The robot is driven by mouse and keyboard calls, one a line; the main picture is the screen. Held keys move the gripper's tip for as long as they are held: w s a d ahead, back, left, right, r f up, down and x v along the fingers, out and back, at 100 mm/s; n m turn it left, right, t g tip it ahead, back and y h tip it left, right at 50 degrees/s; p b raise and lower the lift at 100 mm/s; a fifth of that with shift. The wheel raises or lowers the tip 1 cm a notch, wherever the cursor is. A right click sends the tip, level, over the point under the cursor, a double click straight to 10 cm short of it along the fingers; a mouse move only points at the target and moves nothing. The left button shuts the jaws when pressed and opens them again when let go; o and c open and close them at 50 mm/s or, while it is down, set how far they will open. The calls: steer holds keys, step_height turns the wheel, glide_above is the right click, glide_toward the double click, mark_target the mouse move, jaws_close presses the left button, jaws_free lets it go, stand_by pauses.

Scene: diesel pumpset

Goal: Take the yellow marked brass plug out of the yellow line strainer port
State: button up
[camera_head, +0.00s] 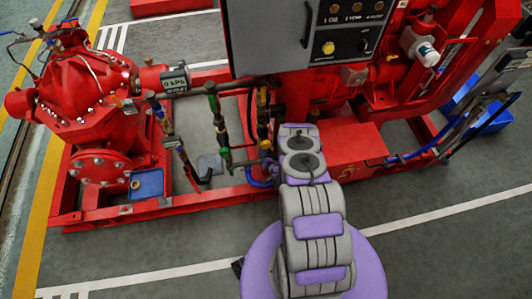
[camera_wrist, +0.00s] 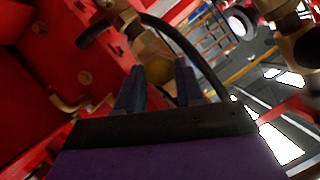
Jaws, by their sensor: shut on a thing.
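In the wrist view, the brass plug (camera_wrist: 159,71) with a dull yellow end face sits between the two dark fingers of my gripper (camera_wrist: 158,76). My gripper is shut on the plug. The brass strainer body (camera_wrist: 149,45) rises directly behind the plug, and the plug appears to be at its port. I cannot tell how far it is seated. In the head view, the line with yellow fittings (camera_head: 263,133) stands just left of my arm. My fingers and the plug are not clearly visible there, with my arm covering much of that spot.
A dark hose (camera_wrist: 190,50) curves close by on the right of the strainer. Another brass fitting (camera_wrist: 300,45) is at the right. A green-marked line (camera_head: 219,128) stands to the left, and the grey control panel (camera_head: 290,35) overhangs behind. Red frame rails (camera_head: 200,205) run in front.

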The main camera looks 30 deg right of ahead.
jaws_close()
steer(key=n+h, duration=0.1)
steer(key=n+g+p, duration=0.1)
steer(key=n+h, duration=0.1)
steer(key=n, duration=0.1)
steer(key=shift+w+a+r+h, duration=0.1)
steer(key=shift+a+h, duration=0.15)
steer(key=shift+h, duration=0.05)
steer(key=o, duration=0.6)
jaws_free()
steer(key=shift+o, duration=0.2)
steer(key=m, duration=0.1)
steer(key=m+y, duration=0.1)
steer(key=shift+d+m+y, duration=0.3)
steer(key=shift+m+t+y+b, duration=0.5)
steer(key=shift+m, duration=0.2)
